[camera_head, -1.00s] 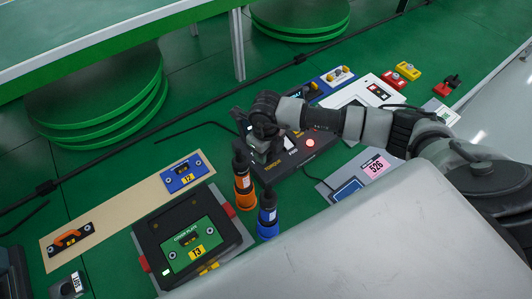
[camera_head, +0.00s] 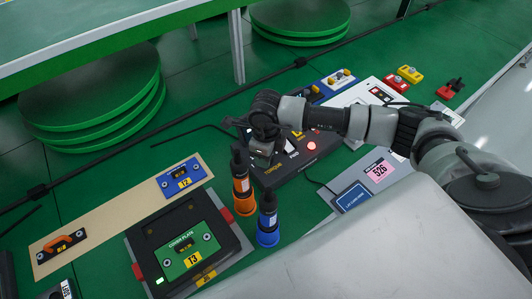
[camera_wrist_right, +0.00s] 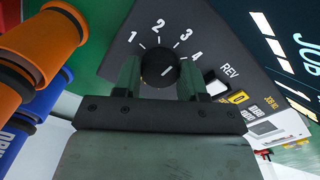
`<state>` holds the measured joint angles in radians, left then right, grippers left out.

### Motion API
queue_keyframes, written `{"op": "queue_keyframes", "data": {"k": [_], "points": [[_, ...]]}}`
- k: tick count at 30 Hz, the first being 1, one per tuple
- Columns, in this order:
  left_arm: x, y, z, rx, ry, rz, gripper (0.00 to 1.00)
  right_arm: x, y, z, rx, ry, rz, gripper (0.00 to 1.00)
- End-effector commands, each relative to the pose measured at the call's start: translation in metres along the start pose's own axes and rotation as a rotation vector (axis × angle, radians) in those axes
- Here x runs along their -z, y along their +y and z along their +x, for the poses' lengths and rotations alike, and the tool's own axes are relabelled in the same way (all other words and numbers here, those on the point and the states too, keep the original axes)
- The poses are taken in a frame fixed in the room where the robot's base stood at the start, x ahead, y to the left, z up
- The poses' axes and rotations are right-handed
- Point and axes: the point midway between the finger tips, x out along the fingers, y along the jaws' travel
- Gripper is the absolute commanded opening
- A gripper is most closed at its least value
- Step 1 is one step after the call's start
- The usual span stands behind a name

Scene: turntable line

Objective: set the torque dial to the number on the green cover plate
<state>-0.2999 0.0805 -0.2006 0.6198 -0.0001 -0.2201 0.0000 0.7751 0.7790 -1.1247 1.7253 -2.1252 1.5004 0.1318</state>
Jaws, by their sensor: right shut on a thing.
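The torque dial (camera_wrist_right: 160,68) is a black round knob on a dark panel marked 1, 2, 3 and 4. Its short white mark points up and right, on the 3 to 4 side; I cannot tell exactly which number. My right gripper (camera_wrist_right: 158,78) is shut on the dial, one finger on each side. In the head view my right gripper (camera_head: 262,150) is over the torque unit (camera_head: 300,165) and hides the dial. The green cover plate (camera_head: 178,262) lies in a dark fixture, with a yellow label that looks like T3 or 13. My left gripper is not in view.
An orange tool (camera_head: 242,190) and a blue tool (camera_head: 267,225) stand upright close by the torque unit. A blue plate (camera_head: 170,186) and an orange-handled plate (camera_head: 62,244) lie on a tan strip. A card marked 526 (camera_head: 380,171) lies to the right.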

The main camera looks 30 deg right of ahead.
Motion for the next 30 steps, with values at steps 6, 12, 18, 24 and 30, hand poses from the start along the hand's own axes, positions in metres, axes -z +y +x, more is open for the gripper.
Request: {"op": "queue_keyframes", "data": {"k": [6, 12, 18, 24, 30], "points": [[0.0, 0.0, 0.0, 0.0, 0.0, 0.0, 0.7, -0.001, -0.001, -0.001, 0.001, -0.002, 0.002, 0.54], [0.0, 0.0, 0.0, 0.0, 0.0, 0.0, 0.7, 0.0, 0.0, -0.001, 0.001, -0.001, 0.001, 0.67], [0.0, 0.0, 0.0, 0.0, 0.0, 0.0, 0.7, 0.0, -0.001, -0.003, 0.001, -0.002, 0.002, 0.67], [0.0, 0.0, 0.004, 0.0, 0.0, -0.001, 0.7, -0.001, -0.001, -0.03, 0.003, -0.005, -0.001, 0.67], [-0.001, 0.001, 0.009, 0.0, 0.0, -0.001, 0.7, -0.001, -0.001, -0.071, 0.004, -0.005, 0.0, 0.67]]}}
